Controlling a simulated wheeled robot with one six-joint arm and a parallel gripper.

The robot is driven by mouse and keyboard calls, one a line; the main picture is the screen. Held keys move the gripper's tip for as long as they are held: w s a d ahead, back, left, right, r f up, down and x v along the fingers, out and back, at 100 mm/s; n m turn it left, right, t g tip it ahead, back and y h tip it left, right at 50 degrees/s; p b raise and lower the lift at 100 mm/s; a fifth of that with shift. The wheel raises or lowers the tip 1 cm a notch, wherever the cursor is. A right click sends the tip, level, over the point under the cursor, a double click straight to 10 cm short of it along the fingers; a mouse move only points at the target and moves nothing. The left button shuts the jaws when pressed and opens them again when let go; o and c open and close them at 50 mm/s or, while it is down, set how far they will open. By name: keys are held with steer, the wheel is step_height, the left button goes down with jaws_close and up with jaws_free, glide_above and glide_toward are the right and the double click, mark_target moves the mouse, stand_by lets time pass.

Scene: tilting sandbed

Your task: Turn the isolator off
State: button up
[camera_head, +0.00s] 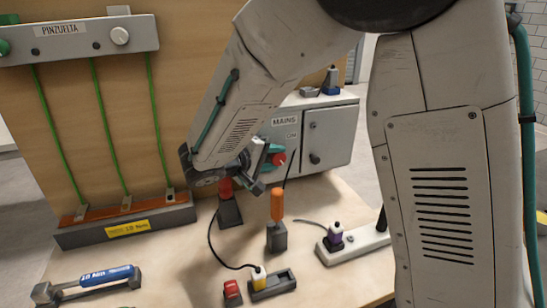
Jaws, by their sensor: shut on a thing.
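The grey isolator box (328,136), labelled MAINS, stands at the back of the bench, right of centre. A smaller label (291,135) below that word seems to read ON. A red knob with teal beside it (279,159) shows at the box's left front. My gripper (262,172) reaches this knob from the left and appears shut on it. My arm hides the left part of the box and much of the grip, so the knob's exact angle cannot be told.
A red-topped block (229,205) and an orange-handled tool in a stand (277,210) are close below my gripper. A power strip (352,245) lies to the right. A blue torque wrench (92,280) lies front left. A panel with green cords (78,40) stands at left.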

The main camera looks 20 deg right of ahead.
steer(key=shift+f, duration=0.1)
stand_by(0.5)
steer(key=o, duration=1)
steer(key=shift+c, duration=0.2)
steer(key=v, duration=0.7)
steer(key=shift+s+a, duration=0.25)
steer(key=shift+a, duration=0.15)
